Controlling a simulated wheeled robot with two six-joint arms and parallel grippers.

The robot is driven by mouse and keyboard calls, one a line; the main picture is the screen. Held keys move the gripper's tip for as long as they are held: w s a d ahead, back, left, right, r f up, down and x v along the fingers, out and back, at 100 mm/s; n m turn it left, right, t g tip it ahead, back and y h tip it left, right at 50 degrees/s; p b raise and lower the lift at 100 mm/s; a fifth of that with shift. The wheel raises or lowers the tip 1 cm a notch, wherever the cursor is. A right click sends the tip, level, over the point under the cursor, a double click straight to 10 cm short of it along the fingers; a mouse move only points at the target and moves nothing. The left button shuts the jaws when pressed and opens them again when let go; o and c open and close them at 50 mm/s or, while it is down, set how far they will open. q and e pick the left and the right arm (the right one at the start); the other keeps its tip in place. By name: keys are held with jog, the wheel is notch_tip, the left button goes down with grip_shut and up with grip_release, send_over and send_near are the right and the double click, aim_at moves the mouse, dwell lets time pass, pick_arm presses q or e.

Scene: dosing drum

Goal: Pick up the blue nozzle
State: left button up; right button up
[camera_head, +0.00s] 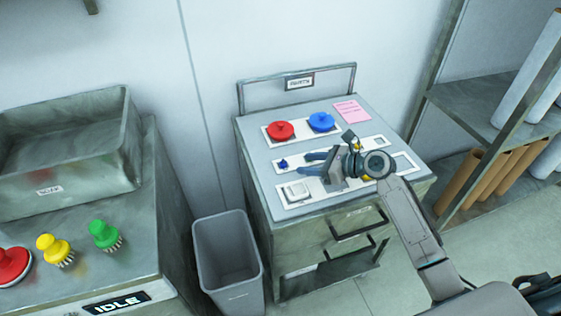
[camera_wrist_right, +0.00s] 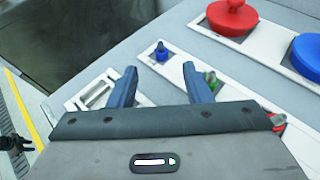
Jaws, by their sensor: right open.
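The blue nozzle (camera_head: 283,164) is a small dark-blue piece standing on the left end of a white strip on the cabinet top. In the right wrist view the nozzle (camera_wrist_right: 161,51) stands upright beyond the fingertips, roughly between their lines. My right gripper (camera_head: 305,163) is open and empty, just to the right of the nozzle in the head view; its blue fingers (camera_wrist_right: 165,85) point toward the nozzle without touching it. A green piece (camera_wrist_right: 211,77) shows behind the right finger. My left gripper is not in view.
A red disc (camera_head: 280,130) and a blue disc (camera_head: 321,121) sit behind the nozzle. A white tray (camera_head: 297,191) lies in front. A pink note (camera_head: 352,111) is at the back right.

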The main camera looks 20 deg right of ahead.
aim_at(285, 161)
jog(key=shift+w+a+f, duration=0.15)
jog(key=shift+w+a, duration=0.25)
jog(key=shift+w+a+f, duration=0.15)
jog(key=shift+w+a, duration=0.05)
jog(key=shift+a, duration=0.05)
jog(key=shift+w+a+f, duration=0.1)
jog(key=shift+w+a, duration=0.1)
jog(key=shift+a, duration=0.05)
jog(key=p+x, duration=0.1)
jog(key=x, duration=0.3)
jog(key=shift+w, duration=0.2)
jog(key=shift+w+a+p, duration=0.2)
jog(key=shift+a+p, duration=0.1)
jog(key=shift+w+f, duration=0.1)
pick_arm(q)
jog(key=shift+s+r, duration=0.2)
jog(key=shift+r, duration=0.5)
pick_arm(e)
grip_shut()
